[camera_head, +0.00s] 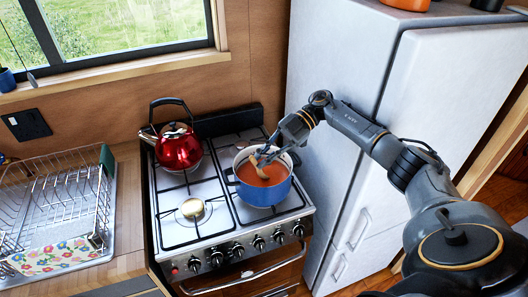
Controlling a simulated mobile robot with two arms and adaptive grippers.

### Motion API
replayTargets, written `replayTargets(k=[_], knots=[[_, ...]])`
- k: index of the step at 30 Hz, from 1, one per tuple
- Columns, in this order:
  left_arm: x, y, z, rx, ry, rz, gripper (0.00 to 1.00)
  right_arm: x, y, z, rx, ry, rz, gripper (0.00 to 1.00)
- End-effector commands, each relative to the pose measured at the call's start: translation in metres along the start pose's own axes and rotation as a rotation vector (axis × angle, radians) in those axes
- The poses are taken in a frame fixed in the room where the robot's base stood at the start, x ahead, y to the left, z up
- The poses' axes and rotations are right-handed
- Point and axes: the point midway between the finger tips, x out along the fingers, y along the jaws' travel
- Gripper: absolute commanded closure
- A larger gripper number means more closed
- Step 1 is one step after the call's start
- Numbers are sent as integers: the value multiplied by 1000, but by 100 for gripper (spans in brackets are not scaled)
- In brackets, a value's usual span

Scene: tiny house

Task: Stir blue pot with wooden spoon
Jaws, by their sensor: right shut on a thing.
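The blue pot (263,194) stands on the right side of the stove and holds an orange-red liquid. The wooden spoon (259,164) is tilted, with its lower end in the pot at the liquid. My right gripper (275,151) is shut on the spoon's handle, above the pot's back rim. The fingers hide part of the handle. My left gripper is not in view.
A red kettle (179,150) stands on the back left burner. The front left burner (192,208) is free. A white fridge (332,60) stands close on the right. A wire dish rack (55,215) is on the left counter.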

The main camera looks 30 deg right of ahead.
Motion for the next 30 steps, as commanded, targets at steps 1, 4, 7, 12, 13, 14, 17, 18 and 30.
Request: replayTargets(k=[1, 4, 7, 12, 13, 14, 17, 18, 30], knots=[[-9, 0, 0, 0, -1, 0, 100, -2, 1, -7, 1, 0, 0, 100], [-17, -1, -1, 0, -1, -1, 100, -1, 1, -13, 1, 0, -1, 100], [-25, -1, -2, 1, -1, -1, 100, -1, 1, -19, 1, 0, -1, 100], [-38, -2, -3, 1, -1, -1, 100, -1, 1, -30, 1, -1, -1, 100], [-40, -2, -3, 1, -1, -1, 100, -1, 1, -32, 1, -1, -1, 100], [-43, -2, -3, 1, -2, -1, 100, -1, 1, -34, 1, -1, -1, 100], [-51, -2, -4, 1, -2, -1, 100, 0, 1, -41, 1, 0, -1, 100], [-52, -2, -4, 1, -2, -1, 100, 0, 0, -43, 0, 0, -1, 100], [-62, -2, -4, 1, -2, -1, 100, 2, 0, -72, -1, -1, 0, 100]])
